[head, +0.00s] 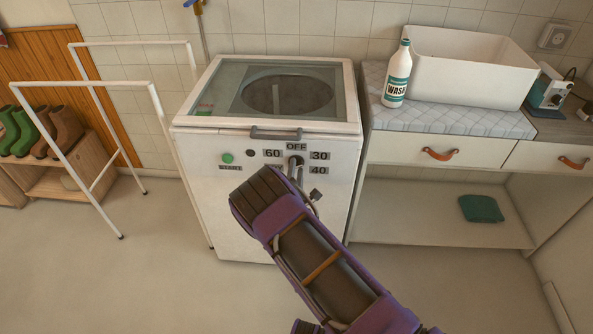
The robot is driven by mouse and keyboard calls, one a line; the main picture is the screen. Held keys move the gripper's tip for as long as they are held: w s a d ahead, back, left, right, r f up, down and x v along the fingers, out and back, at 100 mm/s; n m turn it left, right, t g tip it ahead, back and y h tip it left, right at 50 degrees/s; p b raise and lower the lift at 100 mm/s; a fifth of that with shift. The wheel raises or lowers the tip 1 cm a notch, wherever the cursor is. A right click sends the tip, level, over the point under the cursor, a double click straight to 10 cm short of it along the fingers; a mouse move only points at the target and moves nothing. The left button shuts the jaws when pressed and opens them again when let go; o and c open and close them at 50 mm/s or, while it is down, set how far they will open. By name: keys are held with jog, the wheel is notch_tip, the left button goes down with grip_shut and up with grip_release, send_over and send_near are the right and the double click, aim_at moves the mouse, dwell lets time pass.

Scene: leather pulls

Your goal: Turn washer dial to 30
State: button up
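The white washer (252,205) stands in the middle of the head view, its front panel facing me. The dark dial (296,159) sits on the panel's right part, below the label OFF (296,146). The label 30 (320,156) is right of the dial, 40 (319,171) is lower right and 60 (272,153) is to the left. Another label at lower left is mostly hidden by my arm. My gripper (296,170) is at the dial, its small grey fingers overlapping the dial's lower part. I cannot tell its opening, whether it grips, or the dial's exact setting.
A green start button (227,158) and lid handle (278,134) are on the washer. To the right, a padded counter (455,120) holds a wash bottle (397,76) and white basin (468,70). A white rack (160,110) stands left. The front floor is clear.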

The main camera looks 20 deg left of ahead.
jog(key=v, duration=1.7)
jog(key=shift+s, duration=0.2)
jog(key=shift+w, duration=0.1)
